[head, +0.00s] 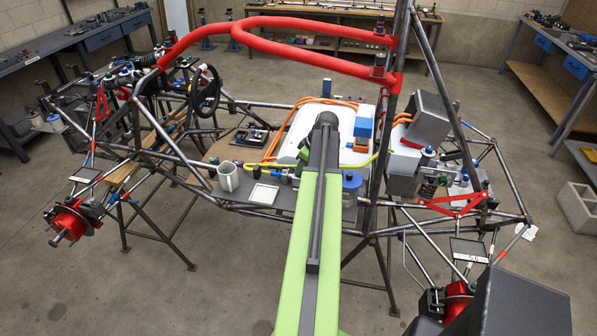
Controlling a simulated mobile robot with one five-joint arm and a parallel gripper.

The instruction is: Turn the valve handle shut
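The tube chassis (180,178) stands in the middle of the head view. A yellow line (262,169) runs along its near side and passes behind my green arm. A small blue part (298,171) sits on this line just left of my arm. It may be the valve handle, but it is too small and too covered to tell its angle. The line shows again right of my arm (372,160). My arm reaches forward over the chassis and ends in a dark rounded part above a white panel (355,150). My gripper's fingers do not show.
A white mug (228,177) and a small white tray (263,194) stand on the grey shelf left of my arm. A blue-topped can (351,183) is close on the right. The red roll bar (310,27) arches beyond. Dark upright tubes stand right of my arm.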

